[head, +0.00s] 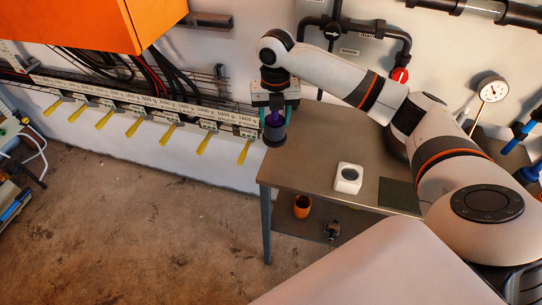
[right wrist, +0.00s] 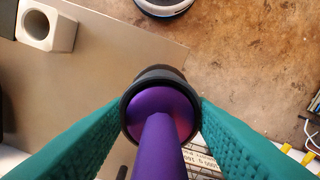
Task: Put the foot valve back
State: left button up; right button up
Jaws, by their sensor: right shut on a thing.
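The foot valve (head: 274,134) is a purple stem with a wide dark cylindrical end. My right gripper (head: 274,108) is shut on its purple part, with the dark end hanging downward. It is held in the air by the table's far left corner. In the right wrist view, the purple stem and black rim of the foot valve (right wrist: 158,143) sit between the teal fingers. A white block with a round opening (head: 348,178) stands on the table to the right of the gripper; it also shows in the right wrist view (right wrist: 47,27). My left gripper is not in view.
The brown metal table (head: 310,165) has a dark flat pad (head: 399,194) at right. An orange cup (head: 302,206) is on the lower shelf. A red knob (head: 400,75) and pipes are behind.

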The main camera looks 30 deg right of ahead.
jog(key=shift+w+f, duration=0.1)
jog(key=shift+f, duration=0.15)
notch_tip(320, 180, down, 9)
jog(key=shift+r+p, duration=0.1)
jog(key=shift+p, duration=0.85)
jog(key=shift+d+f, duration=0.1)
jog(key=shift+f, duration=0.1)
jog(key=o, duration=1.3)
jog(key=shift+f, duration=0.1)
jog(key=shift+o, duration=0.2)
notch_tip(320, 180, up, 12)
jog(key=shift+r+b, duration=0.15)
jog(key=shift+b, duration=0.7)
